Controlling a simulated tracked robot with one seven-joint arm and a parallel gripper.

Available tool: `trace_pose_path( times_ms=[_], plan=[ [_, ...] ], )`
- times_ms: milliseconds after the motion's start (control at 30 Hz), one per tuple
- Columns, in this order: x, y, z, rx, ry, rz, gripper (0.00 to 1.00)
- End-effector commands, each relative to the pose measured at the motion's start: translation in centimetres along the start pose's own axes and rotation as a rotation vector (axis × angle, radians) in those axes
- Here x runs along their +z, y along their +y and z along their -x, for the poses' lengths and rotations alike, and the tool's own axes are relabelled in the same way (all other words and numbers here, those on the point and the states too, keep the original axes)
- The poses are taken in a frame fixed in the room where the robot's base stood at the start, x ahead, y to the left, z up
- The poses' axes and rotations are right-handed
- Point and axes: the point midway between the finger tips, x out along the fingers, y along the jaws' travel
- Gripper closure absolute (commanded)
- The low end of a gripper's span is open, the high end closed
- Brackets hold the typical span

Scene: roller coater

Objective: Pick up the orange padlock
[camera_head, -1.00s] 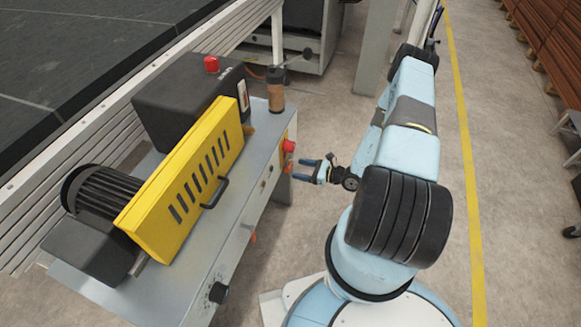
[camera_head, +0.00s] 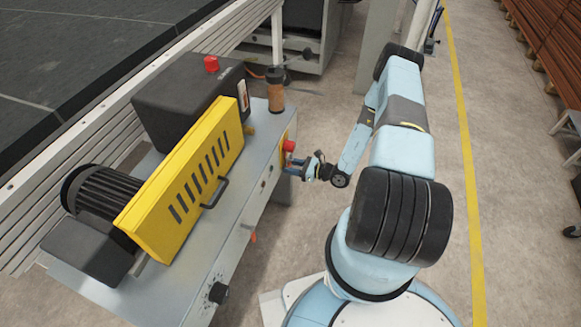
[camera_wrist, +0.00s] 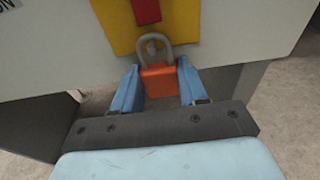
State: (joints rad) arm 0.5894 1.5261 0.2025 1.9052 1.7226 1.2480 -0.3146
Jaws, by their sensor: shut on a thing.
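The orange padlock (camera_wrist: 159,82) hangs by its grey shackle (camera_wrist: 152,44) on the yellow plate (camera_wrist: 115,25) at the machine's side, just below a red handle (camera_wrist: 146,10). In the wrist view my gripper (camera_wrist: 158,70) has one blue finger on each side of the padlock body and is shut on it. In the head view my gripper (camera_head: 290,168) is at the machine's side, under the red knob (camera_head: 289,145). The padlock is too small and covered to make out clearly there.
The grey machine table (camera_head: 240,205) carries a yellow guard (camera_head: 185,180), a black motor (camera_head: 100,200) and a brown bottle (camera_head: 275,90). Another orange-red part (camera_head: 253,237) sits lower on its side. Open floor lies right of my arm, with a yellow line (camera_head: 468,170).

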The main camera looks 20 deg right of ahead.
Motion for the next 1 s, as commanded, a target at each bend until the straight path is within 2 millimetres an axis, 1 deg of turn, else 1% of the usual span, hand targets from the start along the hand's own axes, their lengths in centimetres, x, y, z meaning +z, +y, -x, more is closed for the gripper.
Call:
trace_pose_path(
  times_ms=[33, 267, 533, 633, 700, 867, 1000],
  plan=[
    [0.0, 0.0, 0.0, 0.0, 0.0, 0.0, 0.7],
    [0.0, 0.0, 0.0, 0.0, 0.0, 0.0, 0.92],
    [0.2, 0.0, 0.1, -0.001, -0.001, 0.0, 0.92],
    [0.8, -0.1, 0.1, -0.001, -0.001, 0.001, 0.92],
    [1.7, -0.1, 0.3, -0.001, -0.002, 0.001, 0.92],
    [0.9, -0.1, 3.7, -0.004, 0.001, 0.0, 0.92],
    [0.4, -0.2, 7.4, -0.005, 0.001, 0.0, 0.92]
  ],
)
